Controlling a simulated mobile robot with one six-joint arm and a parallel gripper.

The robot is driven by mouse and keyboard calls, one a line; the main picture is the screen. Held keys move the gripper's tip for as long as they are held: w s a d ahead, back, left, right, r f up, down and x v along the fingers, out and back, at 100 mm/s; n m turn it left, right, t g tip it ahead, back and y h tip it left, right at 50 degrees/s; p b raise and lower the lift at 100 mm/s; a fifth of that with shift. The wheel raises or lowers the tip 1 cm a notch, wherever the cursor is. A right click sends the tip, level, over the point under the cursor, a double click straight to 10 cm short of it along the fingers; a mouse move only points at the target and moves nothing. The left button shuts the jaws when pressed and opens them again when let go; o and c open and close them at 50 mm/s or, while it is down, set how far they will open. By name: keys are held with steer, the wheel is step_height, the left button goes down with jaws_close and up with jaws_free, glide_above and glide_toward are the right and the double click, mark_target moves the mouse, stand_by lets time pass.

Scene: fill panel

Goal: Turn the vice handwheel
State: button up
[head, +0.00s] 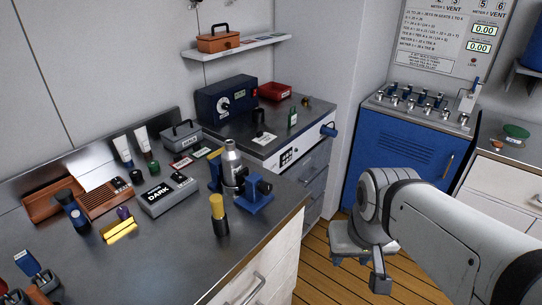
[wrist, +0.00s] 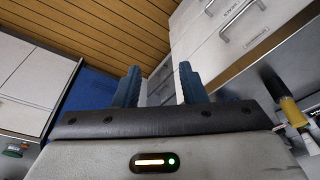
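A blue vice (head: 255,195) stands on the dark bench top near its front edge in the head view. A silver bottle (head: 232,163) stands right beside or between its blue parts; I cannot tell which. A dark round part on the vice's right side (head: 265,186) may be the handwheel; it is too small to be sure. My gripper (wrist: 159,86) shows two blue fingers well apart in the wrist view, with nothing between them. In the head view my gripper hangs low over the floor, right of the bench and apart from the vice. The vice is not clear in the wrist view.
A black and yellow cylinder (head: 218,214) stands just left of the vice, near the bench edge. A grey DARK box (head: 168,194) and several small items crowd the bench. A blue cabinet (head: 405,150) stands behind my arm. Wooden floor (head: 318,270) lies open between them.

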mark_target(268, 190)
steer(key=shift+o, duration=0.7)
steer(key=shift+a+f, duration=0.1)
steer(key=shift+o, duration=0.9)
steer(key=a+f+m+g+y+p, duration=0.1)
steer(key=a+f+m+g+y, duration=0.2)
steer(key=a, duration=0.5)
steer(key=g+y, duration=0.1)
steer(key=y, duration=0.1)
steer(key=shift+s+f+m+y+p, duration=0.15)
steer(key=shift+s+m+y+p, duration=0.15)
steer(key=shift+s+m+p, duration=0.1)
steer(key=w+a+r+m+t+y+p, duration=0.1)
steer(key=w+a+m+t+y+p, duration=0.1)
steer(key=w+a+m+y, duration=0.65)
steer(key=w+d+f+m+t+p, duration=0.1)
steer(key=w+d+f+m+t, duration=0.1)
steer(key=w+d+m+t, duration=0.3)
steer(key=w+d+f+m+t+p, duration=0.1)
steer(key=w+d+f+m+t, duration=0.1)
steer(key=w+m+t, duration=0.5)
steer(key=shift+n+h, duration=0.35)
steer(key=shift+h, duration=0.1)
steer(key=x, duration=0.2)
steer(key=p+x, duration=0.1)
steer(key=x, duration=0.4)
steer(key=shift+w+f+p, duration=0.3)
steer(key=shift+w+f, duration=0.05)
steer(key=shift+w, duration=0.1)
